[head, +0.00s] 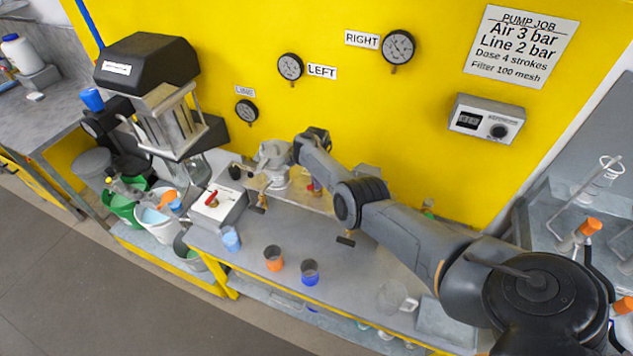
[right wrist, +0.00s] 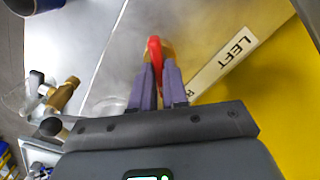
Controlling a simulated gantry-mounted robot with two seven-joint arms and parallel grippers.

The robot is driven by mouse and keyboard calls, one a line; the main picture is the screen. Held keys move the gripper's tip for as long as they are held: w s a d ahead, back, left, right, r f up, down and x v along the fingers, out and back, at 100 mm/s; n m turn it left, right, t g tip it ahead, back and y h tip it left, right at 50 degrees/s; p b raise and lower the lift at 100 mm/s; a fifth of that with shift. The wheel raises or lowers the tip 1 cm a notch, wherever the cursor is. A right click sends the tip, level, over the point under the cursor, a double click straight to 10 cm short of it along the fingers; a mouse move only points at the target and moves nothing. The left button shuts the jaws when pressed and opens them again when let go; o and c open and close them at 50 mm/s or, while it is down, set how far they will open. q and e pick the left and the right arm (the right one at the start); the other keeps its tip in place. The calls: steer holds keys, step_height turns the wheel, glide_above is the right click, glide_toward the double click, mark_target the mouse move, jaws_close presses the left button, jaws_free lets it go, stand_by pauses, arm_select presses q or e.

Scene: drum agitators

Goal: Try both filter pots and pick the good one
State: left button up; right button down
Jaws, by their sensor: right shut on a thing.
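My right gripper (right wrist: 160,78) is shut on a red handle (right wrist: 154,52) in the right wrist view, beside a white label reading LEFT (right wrist: 232,55). In the head view my right arm reaches to the back of the bench; its fingertips are hard to make out there. A grey pot with an orange base (head: 273,258) and a grey pot with a blue base (head: 310,272) stand apart near the bench's front edge. They look like the filter pots. The LEFT gauge (head: 290,67) and RIGHT gauge (head: 398,47) hang on the yellow wall; their needles are too small to read. My left gripper is out of view.
A box with a red lever (head: 211,198) and a light blue cup (head: 231,239) are at the bench's left. A clear cup (head: 390,297) is at the front right. Several buckets (head: 160,222) stand left. The bench (head: 350,262) is clear around the pots.

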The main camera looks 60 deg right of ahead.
stand_by(0.4)
steer(key=c, duration=1.1)
jaws_free()
steer(key=shift+c, duration=0.2)
step_height(320, 180, up, 11)
steer(key=p, duration=0.3)
steer(key=shift+f, duration=0.15)
